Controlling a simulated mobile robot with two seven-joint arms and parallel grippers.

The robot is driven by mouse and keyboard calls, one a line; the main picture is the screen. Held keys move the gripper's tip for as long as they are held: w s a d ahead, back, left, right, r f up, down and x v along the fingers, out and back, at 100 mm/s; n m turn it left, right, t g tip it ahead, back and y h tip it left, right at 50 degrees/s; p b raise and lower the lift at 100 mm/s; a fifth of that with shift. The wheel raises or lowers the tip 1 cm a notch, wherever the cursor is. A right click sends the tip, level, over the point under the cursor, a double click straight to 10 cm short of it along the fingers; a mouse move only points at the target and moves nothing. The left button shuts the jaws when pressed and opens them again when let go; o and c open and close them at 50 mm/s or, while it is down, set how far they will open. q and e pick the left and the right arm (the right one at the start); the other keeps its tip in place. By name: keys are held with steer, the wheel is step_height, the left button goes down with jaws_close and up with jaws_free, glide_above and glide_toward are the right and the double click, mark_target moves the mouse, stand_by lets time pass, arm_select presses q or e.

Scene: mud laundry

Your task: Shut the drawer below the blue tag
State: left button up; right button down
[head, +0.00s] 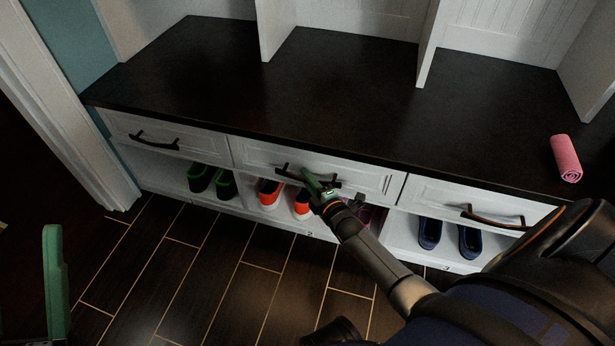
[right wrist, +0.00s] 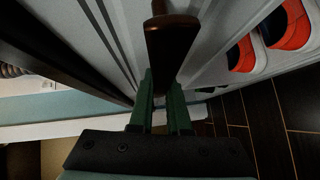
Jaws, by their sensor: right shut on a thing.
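Three white drawer fronts with dark bar handles run under the dark countertop: a left drawer (head: 200,146), a middle drawer (head: 255,158) and a right drawer (head: 430,192). No blue tag can be made out. My right gripper (head: 312,182) is at the middle drawer's handle (head: 290,171). In the right wrist view its green fingers (right wrist: 165,105) are closed at the dark handle (right wrist: 172,45). The middle drawer looks close to flush; any small gap is hard to tell. My left gripper (head: 50,290) shows only partly at the lower left.
The countertop (head: 200,70) holds a rolled pink towel (head: 566,158) at the right. Below the drawers are green shoes (head: 212,181), orange shoes (head: 269,192) and blue shoes (head: 430,233). The dark plank floor (head: 200,265) in front is clear. A white door frame (head: 60,95) stands at left.

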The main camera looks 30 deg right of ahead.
steer(key=c, duration=0.9)
jaws_free()
steer(key=shift+d, duration=0.15)
steer(key=shift+s+r+p, duration=0.15)
steer(key=shift+s+p, duration=0.15)
steer(key=shift+s, duration=0.05)
steer(key=s+r+p, duration=0.1)
steer(key=s+p, duration=0.3)
steer(key=s, duration=0.7)
steer(key=shift+s+a+r+p, duration=0.25)
steer(key=shift+s+a+p, duration=0.05)
steer(key=shift+a+p, duration=0.1)
